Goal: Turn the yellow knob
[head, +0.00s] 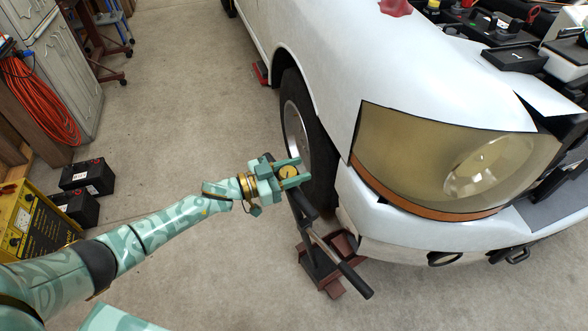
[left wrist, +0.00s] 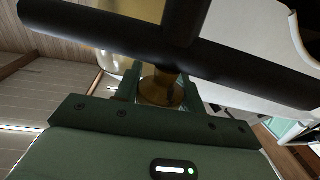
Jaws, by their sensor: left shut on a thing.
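The yellow knob (head: 289,172) is a small round piece at the top of the black jack handle (head: 332,259) beside the front wheel. My left gripper (head: 291,174) reaches it from the left, with one finger on either side, and is shut on it. In the left wrist view the knob (left wrist: 161,88) shows as a dark golden round piece between the fingers of the left gripper (left wrist: 160,82). A black bar (left wrist: 110,38) crosses in front and hides part of the view. My right gripper is in neither view.
The dark red jack (head: 318,268) stands on the concrete floor by the white truck's bumper (head: 400,250). The tire (head: 318,150) and fender are close to my gripper. Black batteries (head: 88,177) and a yellow charger (head: 38,228) stand at the left. The floor between is clear.

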